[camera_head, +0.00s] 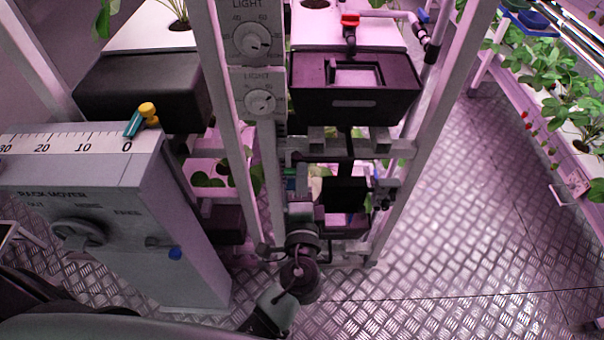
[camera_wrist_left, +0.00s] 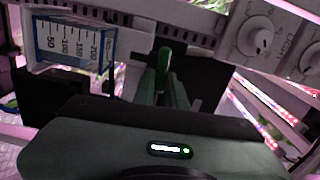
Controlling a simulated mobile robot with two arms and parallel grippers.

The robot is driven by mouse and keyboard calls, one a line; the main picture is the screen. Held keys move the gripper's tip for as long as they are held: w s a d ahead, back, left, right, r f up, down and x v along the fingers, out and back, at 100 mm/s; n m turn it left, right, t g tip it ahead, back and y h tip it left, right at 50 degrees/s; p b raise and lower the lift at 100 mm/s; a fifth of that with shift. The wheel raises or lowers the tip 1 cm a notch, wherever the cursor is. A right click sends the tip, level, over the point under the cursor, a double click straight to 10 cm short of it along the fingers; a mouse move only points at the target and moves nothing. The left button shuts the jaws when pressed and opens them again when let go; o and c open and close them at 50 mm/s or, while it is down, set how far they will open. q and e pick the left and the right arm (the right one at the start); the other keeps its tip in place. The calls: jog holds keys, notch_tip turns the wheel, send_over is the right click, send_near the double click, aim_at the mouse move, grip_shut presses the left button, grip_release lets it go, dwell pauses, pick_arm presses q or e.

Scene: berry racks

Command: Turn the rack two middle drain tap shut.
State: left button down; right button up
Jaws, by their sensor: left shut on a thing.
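A tap handle with a green grip (camera_wrist_left: 164,58) stands upright in the middle of the left wrist view, in front of a dark box. My left gripper (camera_wrist_left: 163,82) has its two grey-green fingers closed around it. In the head view my left arm reaches from the bottom toward the middle level of the central rack. The wrist (camera_head: 302,242) shows there, but the fingertips and the tap are hard to make out. Which way the tap's lever points relative to its pipe is not clear. My right gripper is not in view.
A red-handled tap (camera_head: 350,20) sits higher on the rack, above a black tray (camera_head: 355,90). A rack mover cabinet (camera_head: 190,210) stands close at left. A blue-framed scale (camera_wrist_left: 75,45) is left of the fingers. The metal floor (camera_head: 470,220) at right is clear.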

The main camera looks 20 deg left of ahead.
pick_arm(q)
jog(key=shift+f+m, duration=0.1)
jog(key=shift+m, duration=0.4)
jog(key=c, duration=1.4)
grip_release()
jog(key=shift+c, duration=0.2)
